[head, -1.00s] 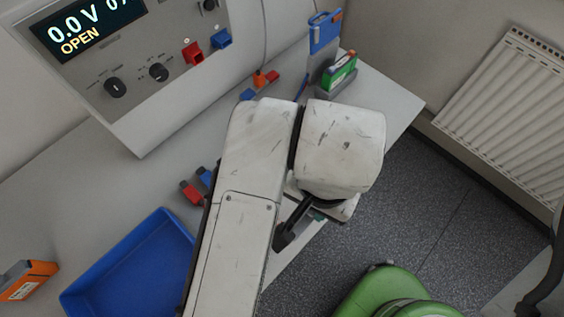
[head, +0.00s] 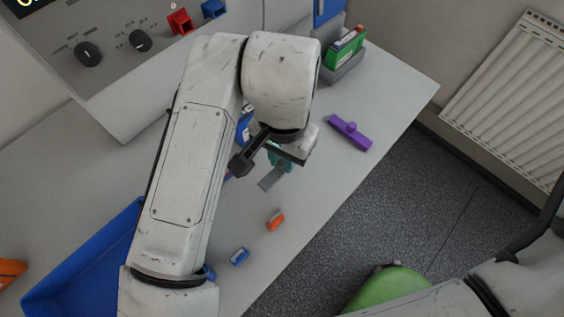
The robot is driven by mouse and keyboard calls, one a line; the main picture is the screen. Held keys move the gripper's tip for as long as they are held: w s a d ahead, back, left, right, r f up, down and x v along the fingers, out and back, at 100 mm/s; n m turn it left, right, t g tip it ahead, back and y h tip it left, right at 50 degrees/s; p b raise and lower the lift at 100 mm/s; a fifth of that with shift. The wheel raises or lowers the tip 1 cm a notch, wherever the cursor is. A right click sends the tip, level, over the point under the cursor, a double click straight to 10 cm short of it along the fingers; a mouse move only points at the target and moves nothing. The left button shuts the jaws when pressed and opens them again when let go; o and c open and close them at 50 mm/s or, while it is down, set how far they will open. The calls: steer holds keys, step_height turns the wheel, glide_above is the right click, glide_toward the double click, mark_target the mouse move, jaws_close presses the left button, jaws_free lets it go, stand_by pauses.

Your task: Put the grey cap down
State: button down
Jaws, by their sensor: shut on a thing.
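My gripper (head: 278,160) is in the middle of the head view, over the grey-white table (head: 330,200). Teal parts show at its fingers, partly hidden by the wrist and a dark bracket. It is shut on a small flat grey piece, which I take to be the grey cap (head: 271,179); it sticks out below the fingers. I cannot tell whether the cap touches the table or hangs just above it.
A purple piece (head: 350,133) lies to the right. A small orange piece (head: 276,220) and a blue piece (head: 239,256) lie nearer. A green box (head: 345,48) stands in a grey holder at the back. A blue tray (head: 90,265) is left.

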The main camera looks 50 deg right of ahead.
mark_target(282, 165)
steer(key=shift+w+d+f+b, duration=0.1)
steer(key=shift+w+f+b, duration=0.05)
steer(key=shift+f+b, duration=0.65)
steer(key=shift+w+f+b, duration=0.1)
steer(key=shift+f+b, duration=0.4)
steer(key=shift+f, duration=0.5)
steer(key=shift+f, duration=0.15)
steer(key=c, duration=1.1)
jaws_free()
steer(key=shift+o, duration=0.2)
step_height(282, 165, up, 12)
steer(key=shift+r+p, duration=0.2)
steer(key=shift+p, duration=0.4)
